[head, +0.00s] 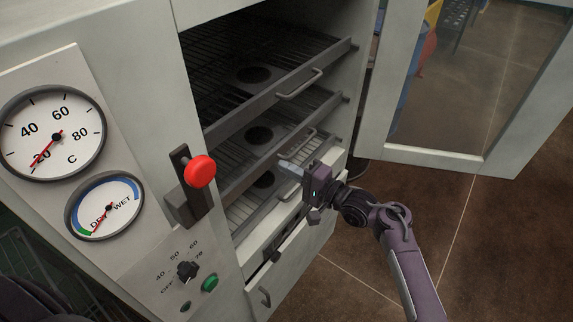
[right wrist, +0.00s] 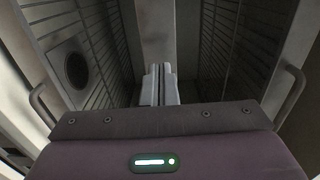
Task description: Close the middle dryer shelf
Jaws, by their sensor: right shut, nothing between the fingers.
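The dryer (head: 190,60) stands open, with several wire shelves inside. The middle shelf (head: 235,178) has a dark front bar and a metal handle (head: 298,141). In the head view my right gripper (head: 290,169) is at the front opening, just below and in front of that handle. Its pale fingers are shut and empty. In the right wrist view the fingertips (right wrist: 160,85) point into a gap between two shelf surfaces, with a handle on either side. Contact with the shelf cannot be told. My left gripper is not in view.
The upper shelf (head: 260,103) with its handle (head: 300,84) is above. The open glass door (head: 440,160) stands at the right. A red-knobbed latch (head: 199,171) and gauges (head: 52,133) are on the left front panel. Brown tiled floor is clear at lower right.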

